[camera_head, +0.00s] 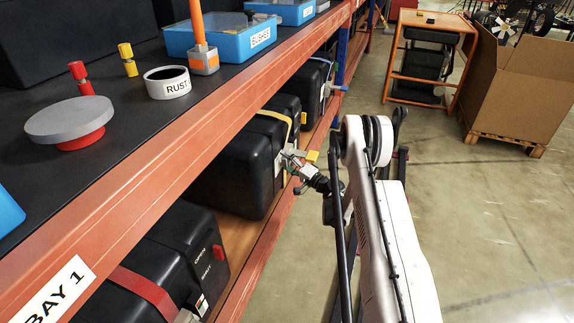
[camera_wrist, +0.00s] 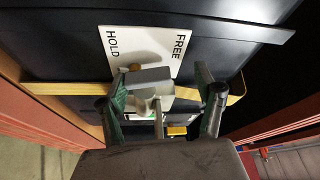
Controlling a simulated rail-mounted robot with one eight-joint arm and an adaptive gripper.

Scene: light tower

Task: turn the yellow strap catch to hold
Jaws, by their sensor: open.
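The yellow strap (camera_head: 274,115) runs over a black case (camera_head: 240,165) on the lower shelf; it also shows in the wrist view (camera_wrist: 237,90). A white plate (camera_wrist: 140,45) marked HOLD on the left and FREE on the right is on the case. A grey catch handle (camera_wrist: 150,78) sits in front of the plate's lower edge. My gripper (camera_wrist: 161,78) is open, with one finger on each side of the handle; contact is unclear. In the head view my gripper (camera_head: 290,162) is at the case front. The catch's exact turn position is unclear, being partly hidden.
A yellow block (camera_wrist: 177,130) lies beyond the fingers; a yellow piece (camera_head: 312,156) shows near my gripper. The orange shelf beam (camera_head: 190,125) runs above the case. A red-strapped case (camera_head: 150,265) stands nearer. The aisle floor (camera_head: 480,215) to the right is clear.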

